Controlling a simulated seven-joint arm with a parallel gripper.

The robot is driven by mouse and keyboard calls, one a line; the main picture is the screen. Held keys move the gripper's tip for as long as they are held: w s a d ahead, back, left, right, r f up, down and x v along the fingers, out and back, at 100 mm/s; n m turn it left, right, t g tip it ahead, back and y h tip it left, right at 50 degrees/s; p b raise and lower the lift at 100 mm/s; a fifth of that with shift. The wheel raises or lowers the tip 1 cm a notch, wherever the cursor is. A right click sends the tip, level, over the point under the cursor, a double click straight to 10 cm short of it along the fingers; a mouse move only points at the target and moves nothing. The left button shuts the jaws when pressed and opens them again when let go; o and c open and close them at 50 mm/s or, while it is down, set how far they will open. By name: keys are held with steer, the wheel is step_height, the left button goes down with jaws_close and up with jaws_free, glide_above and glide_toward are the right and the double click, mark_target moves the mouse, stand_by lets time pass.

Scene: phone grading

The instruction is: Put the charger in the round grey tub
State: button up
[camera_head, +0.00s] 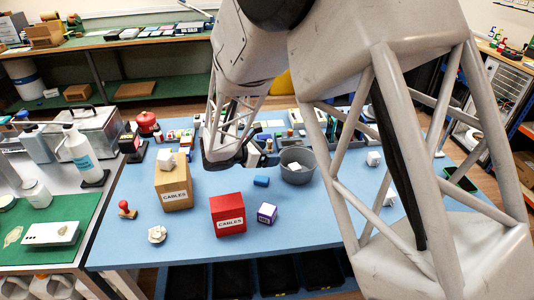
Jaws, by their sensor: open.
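The round grey tub (312,172) stands on the blue table right of the arm's far end, with a small white piece (294,166) inside. Several small white blocks could be the charger; I cannot tell which. One white block (168,160) sits on the cardboard cables box, one (374,158) lies on the table right of the tub, and another (390,197) is partly behind my arm. A pale lump (157,234) lies at the front left. My gripper (224,160) is low over the table, left of the tub; it is open, its fingertips mostly hidden.
A cardboard box (174,193) and a red box (228,216), both marked CABLES, stand in front. A purple box (267,213), a blue block (261,181) and a red stamp (126,210) are nearby. Bins and small parts crowd the back. The table's front right is clear.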

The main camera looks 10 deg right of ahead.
stand_by(0.4)
steer(key=s+d+r+m+g+y, duration=0.2)
steer(key=s+d+r+m, duration=0.35)
steer(key=s, duration=0.35)
steer(key=s+d+r+m+g+y, duration=0.35)
steer(key=s+r+m, duration=0.3)
steer(key=s, duration=0.25)
steer(key=s+r+m+t+y, duration=0.1)
steer(key=s+r+m+y, duration=0.1)
steer(key=s, duration=0.4)
steer(key=s+r+m+t+y, duration=0.1)
steer(key=s+r+m+y, duration=0.1)
steer(key=s+m, duration=0.3)
steer(key=s+r+m+t+y, duration=0.1)
steer(key=s+r+m+y, duration=0.1)
steer(key=s, duration=0.6)
steer(key=shift+s+m+y, duration=0.3)
steer(key=shift+m+y, duration=0.15)
steer(key=shift+m, duration=0.45)
